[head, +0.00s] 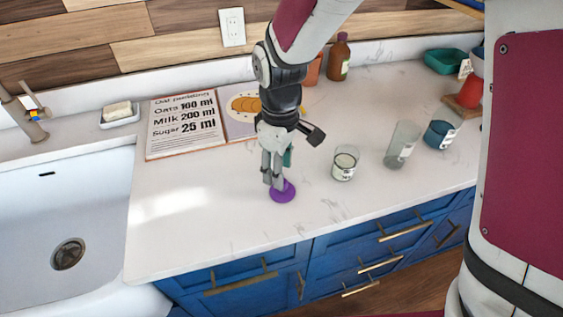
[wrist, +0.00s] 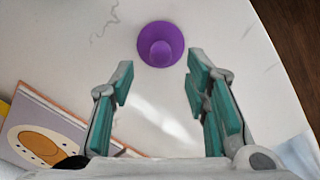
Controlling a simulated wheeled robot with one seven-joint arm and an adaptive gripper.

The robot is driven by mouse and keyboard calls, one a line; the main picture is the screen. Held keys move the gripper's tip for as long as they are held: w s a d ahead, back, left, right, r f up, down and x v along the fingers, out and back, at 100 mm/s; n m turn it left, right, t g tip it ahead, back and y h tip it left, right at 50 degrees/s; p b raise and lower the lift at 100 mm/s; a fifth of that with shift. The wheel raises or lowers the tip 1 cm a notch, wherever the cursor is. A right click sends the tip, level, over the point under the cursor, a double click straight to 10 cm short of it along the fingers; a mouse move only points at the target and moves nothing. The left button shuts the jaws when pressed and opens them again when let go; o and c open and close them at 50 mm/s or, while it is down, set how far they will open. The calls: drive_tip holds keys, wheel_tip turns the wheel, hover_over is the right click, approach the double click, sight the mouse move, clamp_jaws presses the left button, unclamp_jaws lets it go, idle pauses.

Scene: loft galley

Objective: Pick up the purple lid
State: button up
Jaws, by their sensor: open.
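The purple lid (head: 284,191) lies on the white countertop near its front edge. It is round with a raised knob in its middle, as the wrist view shows (wrist: 161,45). My gripper (head: 273,184) points down above the lid in the head view and partly covers it. In the wrist view my gripper (wrist: 158,80) is open, with two teal-padded fingers spread apart. The lid is seen beyond the fingertips, roughly centred between them. Nothing is held. I cannot tell whether a fingertip touches the lid.
An open recipe book (head: 187,127) lies behind my gripper. A small glass jar (head: 344,164), a clear glass (head: 402,144) and a blue cup (head: 441,130) stand to the right. A brown bottle (head: 339,57) stands behind. The sink (head: 60,205) is at left; the counter between is clear.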

drive_tip(key=f, duration=0.4)
drive_tip(key=shift+s+d+f, duration=0.2)
drive_tip(key=shift+d+f, duration=0.05)
drive_tip(key=shift+f, duration=0.15)
clamp_jaws()
